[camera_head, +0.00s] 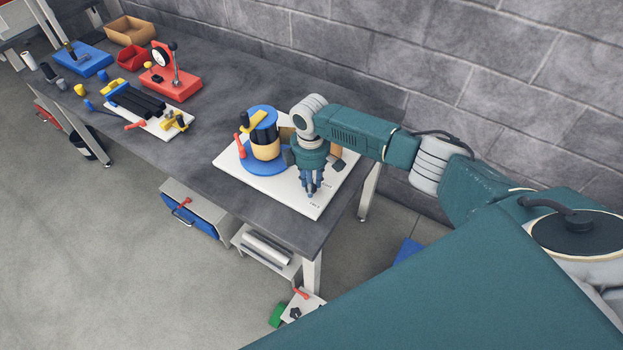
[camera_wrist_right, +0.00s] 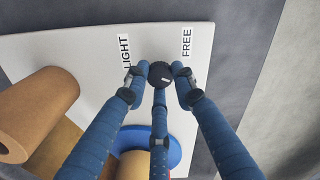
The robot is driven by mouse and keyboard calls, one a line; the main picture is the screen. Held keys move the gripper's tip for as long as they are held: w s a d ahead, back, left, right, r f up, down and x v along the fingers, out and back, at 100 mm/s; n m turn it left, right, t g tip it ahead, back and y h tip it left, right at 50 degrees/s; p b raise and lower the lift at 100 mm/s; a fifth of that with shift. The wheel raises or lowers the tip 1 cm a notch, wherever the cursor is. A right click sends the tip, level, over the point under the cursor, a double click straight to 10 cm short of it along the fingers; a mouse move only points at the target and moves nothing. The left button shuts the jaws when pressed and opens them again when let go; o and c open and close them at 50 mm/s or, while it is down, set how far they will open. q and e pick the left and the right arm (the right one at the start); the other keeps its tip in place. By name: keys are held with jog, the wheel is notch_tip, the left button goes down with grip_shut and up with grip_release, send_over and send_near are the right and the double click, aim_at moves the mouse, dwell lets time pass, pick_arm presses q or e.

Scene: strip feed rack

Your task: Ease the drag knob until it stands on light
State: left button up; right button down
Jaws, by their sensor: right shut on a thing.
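My right gripper (camera_head: 311,191) points down over the white board (camera_head: 296,198) of the strip feed rack. In the right wrist view its blue fingers close around the dark round drag knob (camera_wrist_right: 160,72). A short white mark shows on the knob's top, but I cannot tell exactly where it points. The label LIGHT (camera_wrist_right: 125,53) is left of the knob and the label FREE (camera_wrist_right: 186,43) is right of it. In the head view the fingers hide the knob. My left gripper is not in view.
A blue round base (camera_head: 266,166) with a tan roll (camera_head: 265,151) stands beside my gripper. A brown roll (camera_wrist_right: 40,108) lies left in the wrist view. A red stand (camera_head: 178,85) and a white tray (camera_head: 136,116) are farther left on the grey bench (camera_head: 215,117).

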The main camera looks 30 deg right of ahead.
jog(key=shift+w+a+r+m+p, duration=0.1)
jog(key=shift+a+m+p, duration=0.4)
jog(key=shift+m, duration=0.5)
jog(key=shift+w, duration=0.1)
jog(key=c, duration=1.4)
grip_release()
jog(key=shift+w, duration=0.1)
jog(key=shift+c, duration=0.2)
jog(key=shift+d, duration=0.15)
jog(key=shift+d+r, duration=0.1)
jog(key=shift+r, duration=0.2)
notch_tip(320, 180, up, 11)
jog(key=shift+a+r, duration=0.2)
